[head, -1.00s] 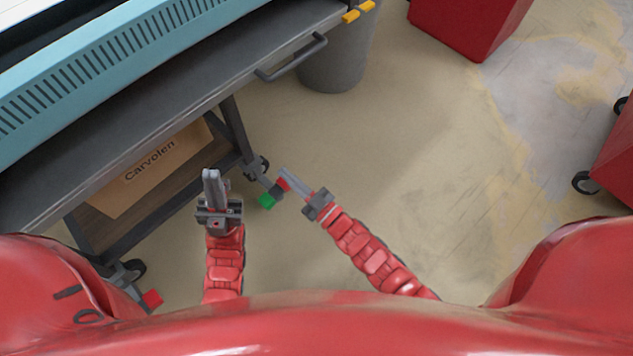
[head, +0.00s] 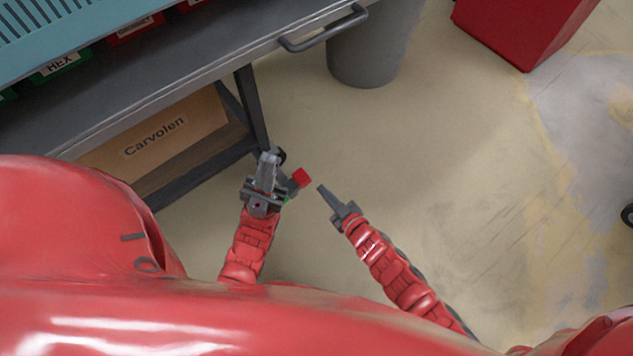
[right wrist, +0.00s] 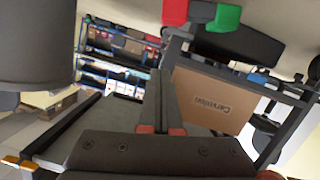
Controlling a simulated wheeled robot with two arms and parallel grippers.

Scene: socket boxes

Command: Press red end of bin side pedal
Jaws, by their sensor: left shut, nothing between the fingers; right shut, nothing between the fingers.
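The red end (head: 301,178) of the side pedal sticks out beside a caster at the cart's corner. The green end (head: 287,197) is mostly hidden behind my left gripper in the head view. The right wrist view shows the red end (right wrist: 175,12) and green end (right wrist: 227,18) at its top edge. My right gripper (head: 321,188) is shut and empty, just right of the red end with a small gap in the head view. My left gripper (head: 268,155) is shut and empty, left of the red end and overlapping the caster in the picture.
A grey bin (head: 370,50) stands behind, and a red cabinet (head: 525,28) at top right.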

